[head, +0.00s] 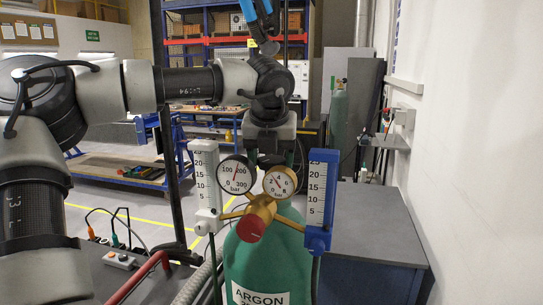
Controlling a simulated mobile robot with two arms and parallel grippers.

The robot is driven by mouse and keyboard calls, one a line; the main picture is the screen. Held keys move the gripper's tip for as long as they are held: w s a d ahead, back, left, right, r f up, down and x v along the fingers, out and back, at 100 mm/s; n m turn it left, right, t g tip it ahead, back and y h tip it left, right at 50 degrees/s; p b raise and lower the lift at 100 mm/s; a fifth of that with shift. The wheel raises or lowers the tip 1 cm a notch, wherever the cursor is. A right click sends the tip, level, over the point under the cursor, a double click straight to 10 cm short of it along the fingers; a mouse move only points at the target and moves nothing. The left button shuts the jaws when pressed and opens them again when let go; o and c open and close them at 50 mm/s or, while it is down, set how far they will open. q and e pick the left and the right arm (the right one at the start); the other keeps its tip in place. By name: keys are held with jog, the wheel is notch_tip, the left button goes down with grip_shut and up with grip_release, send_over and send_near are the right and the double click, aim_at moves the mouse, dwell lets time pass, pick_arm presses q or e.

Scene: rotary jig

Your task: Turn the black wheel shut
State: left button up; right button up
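A green argon cylinder (266,262) stands upright in front of me. Its valve assembly carries two round gauges, the left one (237,175) and the right one (280,182), and a red knob (251,228) on a brass body. I cannot clearly make out the black wheel; the gauges and my gripper cover the top of the valve. My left gripper (273,156) points down just behind and above the gauges. Its dark fingers look spread apart, but their tips are hidden, so contact with the wheel does not show. My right gripper is out of view.
A white flow meter (205,180) stands left of the gauges and a blue one (320,200) right of them, both close to my gripper. A grey-topped cabinet (375,225) is at right, beside the white wall. A dark surface with a socket box (119,260) is at lower left.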

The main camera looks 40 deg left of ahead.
pick_arm(q)
jog(key=c, duration=0.4)
jog(key=shift+c, duration=0.3)
